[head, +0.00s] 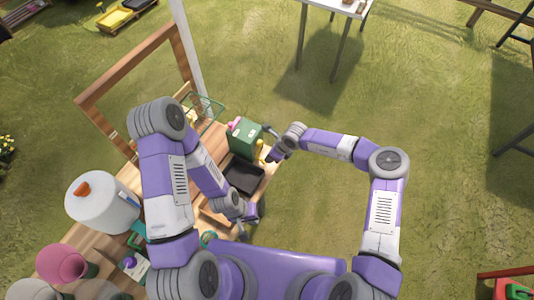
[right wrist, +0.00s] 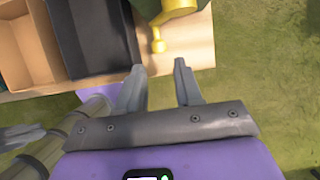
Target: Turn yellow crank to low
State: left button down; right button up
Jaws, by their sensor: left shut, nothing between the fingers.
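The yellow crank (right wrist: 158,34) shows at the top of the right wrist view, with its round knob pointing toward my right gripper (right wrist: 159,68). That gripper is open, with its two fingertips just short of the knob and nothing between them. The crank is on the green box (head: 243,136), which stands at the far end of the wooden table in the head view. My left gripper (head: 249,220) is shut and empty near the table's front edge. The crank's low mark cannot be made out.
A black tray (right wrist: 92,38) and a brown compartment (right wrist: 27,55) lie left of the crank. A white jug (head: 101,207) and a pink pot (head: 60,264) stand on the table's left part.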

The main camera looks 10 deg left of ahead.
jog(key=x, duration=0.6)
jog(key=shift+a+f, duration=0.15)
jog(key=shift+f, duration=0.25)
jog(key=shift+c, duration=0.3)
grip_shut()
